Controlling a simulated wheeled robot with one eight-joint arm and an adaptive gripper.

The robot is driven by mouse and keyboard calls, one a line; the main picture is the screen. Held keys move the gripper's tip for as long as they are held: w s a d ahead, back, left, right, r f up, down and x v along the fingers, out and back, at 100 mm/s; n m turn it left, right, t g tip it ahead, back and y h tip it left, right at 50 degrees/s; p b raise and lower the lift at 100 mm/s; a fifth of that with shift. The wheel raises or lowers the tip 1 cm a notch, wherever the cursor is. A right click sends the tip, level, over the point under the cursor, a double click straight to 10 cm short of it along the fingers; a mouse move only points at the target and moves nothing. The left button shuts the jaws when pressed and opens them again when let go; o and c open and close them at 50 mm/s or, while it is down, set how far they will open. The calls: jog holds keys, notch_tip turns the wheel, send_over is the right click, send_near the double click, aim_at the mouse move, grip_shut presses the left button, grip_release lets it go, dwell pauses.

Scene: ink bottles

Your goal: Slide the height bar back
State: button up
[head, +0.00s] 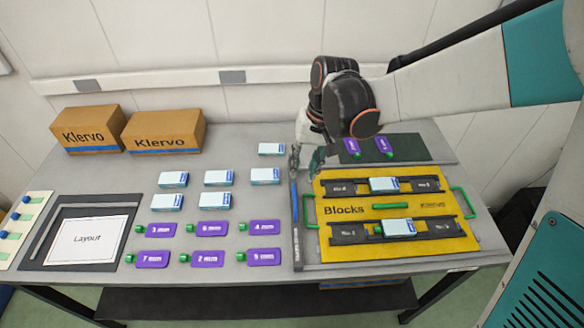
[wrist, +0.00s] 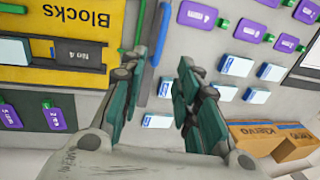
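A long narrow bar (head: 298,235), dark grey with a blue strip (head: 294,200), lies along the left side of the yellow Blocks board (head: 345,250). I take it for the height bar, but cannot be sure. In the wrist view the blue strip (wrist: 158,35) shows beyond my fingers, close to the yellow board (wrist: 80,15). My gripper (head: 306,160) is over the far end of the bar, pointing down. In the wrist view my gripper (wrist: 160,75) has its two fingers apart with nothing held between them. The contact with the bar is not clear.
White-blue boxes (head: 218,178) and purple tags (head: 208,260) with green ends stand left of the bar. Two Klervo cartons (head: 168,132) are at the back left. A Layout tray (head: 120,250) is at the front left. A dark mat (head: 420,150) lies behind the board.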

aim_at(295, 194)
jog(key=f+b, duration=0.1)
jog(key=f, duration=0.2)
jog(key=a+f+b, duration=0.1)
jog(key=f, duration=0.2)
jog(key=a+f, duration=0.1)
jog(key=f, duration=0.2)
jog(key=shift+f+b, duration=0.35)
jog(key=shift+b, duration=0.05)
grip_shut()
